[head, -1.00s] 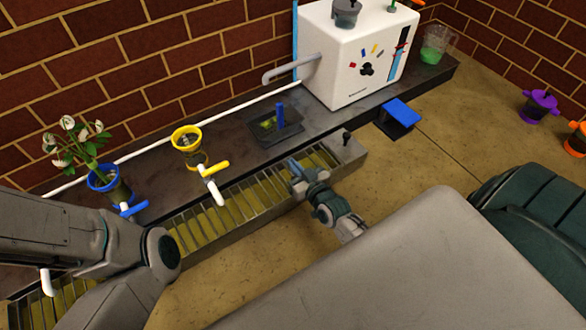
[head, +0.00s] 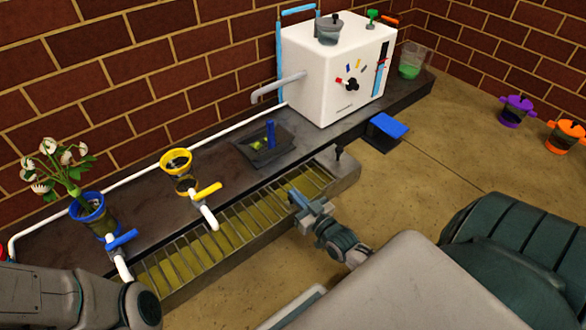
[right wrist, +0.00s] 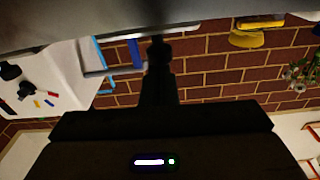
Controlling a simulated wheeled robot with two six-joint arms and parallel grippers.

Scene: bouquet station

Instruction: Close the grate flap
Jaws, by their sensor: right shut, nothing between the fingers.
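The grate (head: 245,217) is a row of metal bars over a long trough with a yellowish bottom, along the front of the dark bench. A black knob (head: 338,151) stands at its right end. I cannot tell for sure which part is the flap or how far it is open. My right gripper (head: 297,196) is shut and empty at the trough's front rim; contact is unclear. In the right wrist view its dark fingers (right wrist: 158,50) point at a grey surface. My left arm enters at the lower left of the head view; its gripper is not visible.
On the bench (head: 325,135) stand a white machine (head: 320,75), a sunken dark tray (head: 262,146), a yellow pot (head: 176,162) and a blue flower pot (head: 88,207). Yellow and blue taps (head: 206,193) reach over the trough. A blue-topped pedal (head: 388,127) sits right of it.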

